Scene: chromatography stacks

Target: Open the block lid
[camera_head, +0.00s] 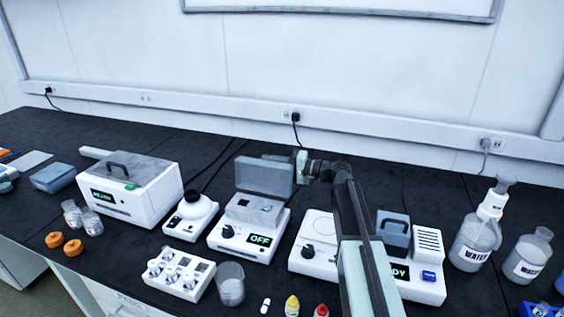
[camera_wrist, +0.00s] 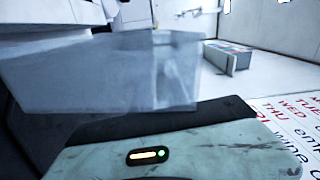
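The block unit (camera_head: 226,244) is a white box with a dark knob and a green "OFF" display, in the middle of the bench. Its grey lid (camera_head: 263,174) stands raised and upright at the back, above the grey block (camera_head: 254,209). My gripper (camera_head: 302,163) is at the lid's upper right edge; I cannot tell whether it touches. In the wrist view a large grey panel (camera_wrist: 100,75), apparently the lid, fills the upper left and middle, close to the camera. My fingertips are too small or hidden to show whether they are open.
Left of the block stand a small round-topped device (camera_head: 191,216) and a large white bath (camera_head: 138,188). A white vial rack (camera_head: 178,275) and a beaker (camera_head: 230,284) are in front. A second white unit (camera_head: 312,264) is at right, partly behind my arm. Water bottles (camera_head: 473,245) stand further right.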

